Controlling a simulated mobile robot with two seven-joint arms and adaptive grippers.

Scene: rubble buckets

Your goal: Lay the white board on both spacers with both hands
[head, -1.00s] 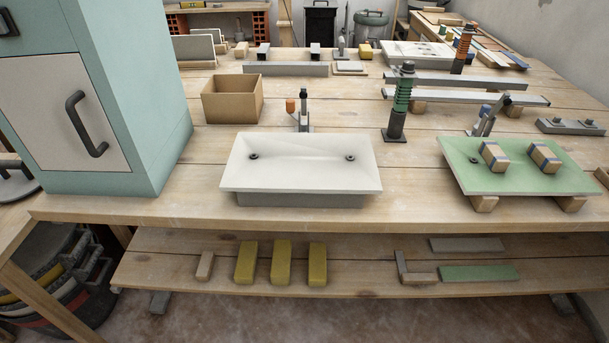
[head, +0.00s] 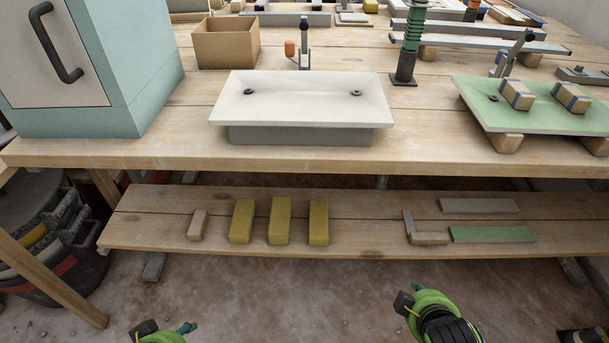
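The white board (head: 300,100) is a shallow slab with two dark round fittings. It lies on a grey block (head: 300,134) near the table's front edge. Two wooden blocks with blue bands, which look like the spacers, stand apart on the green board at right: the left one (head: 516,95) and the right one (head: 571,98). My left arm's green and black end (head: 165,335) shows at the bottom edge, mostly cut off. My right arm's end (head: 432,310) shows at bottom right of centre. Both are well below and apart from the white board; their fingers cannot be made out.
The green board (head: 540,124) rests on wooden supports. A clamp (head: 304,45) and a cardboard box (head: 227,43) stand behind the white board. A green-sprung post (head: 410,45) stands between the boards. A teal cabinet (head: 140,75) blocks the left. A lower shelf (head: 360,235) holds yellow blocks.

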